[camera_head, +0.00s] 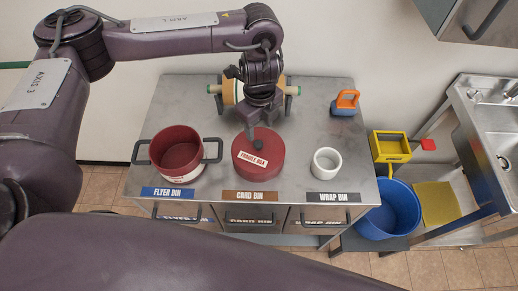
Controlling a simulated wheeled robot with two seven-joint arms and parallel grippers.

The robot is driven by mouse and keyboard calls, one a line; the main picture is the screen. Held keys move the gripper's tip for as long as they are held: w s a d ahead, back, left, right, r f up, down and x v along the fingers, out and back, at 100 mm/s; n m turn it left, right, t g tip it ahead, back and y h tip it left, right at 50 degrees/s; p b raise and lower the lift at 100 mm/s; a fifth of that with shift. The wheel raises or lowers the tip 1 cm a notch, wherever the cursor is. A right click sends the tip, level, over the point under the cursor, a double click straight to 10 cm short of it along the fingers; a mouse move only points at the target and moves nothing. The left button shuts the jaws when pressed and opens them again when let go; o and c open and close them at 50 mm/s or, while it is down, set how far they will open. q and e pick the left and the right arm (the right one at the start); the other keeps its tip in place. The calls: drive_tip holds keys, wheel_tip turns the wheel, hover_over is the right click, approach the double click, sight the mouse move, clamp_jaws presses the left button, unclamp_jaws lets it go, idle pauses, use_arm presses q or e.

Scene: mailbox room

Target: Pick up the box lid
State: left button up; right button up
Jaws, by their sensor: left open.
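A round red lid-like piece (258,166) with a white label sits on the metal table, behind the CARD BIN label. It is the likeliest box lid; whether a box is under it I cannot tell. My left gripper (256,128) hangs over its far edge, pointing down, with dark fingers close to its top. The gripper is open and holds nothing that I can see; contact with the lid is unclear. The gripper hides part of a tan roll-like object (232,91) behind it. My right gripper is out of view.
A red pot (178,142) with dark handles stands left of the lid, a white cup (326,162) right. An orange-handled blue object (346,103) is at the back right. A blue bucket (395,207) and metal sink (500,130) stand right of the table (310,100).

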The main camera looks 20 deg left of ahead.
sight(258, 143)
use_arm(q)
drive_tip(key=f, duration=0.6)
drive_tip(key=shift+s+a+f, duration=0.1)
drive_tip(key=shift+s+f, duration=0.1)
drive_tip(key=shift+s, duration=0.1)
clamp_jaws()
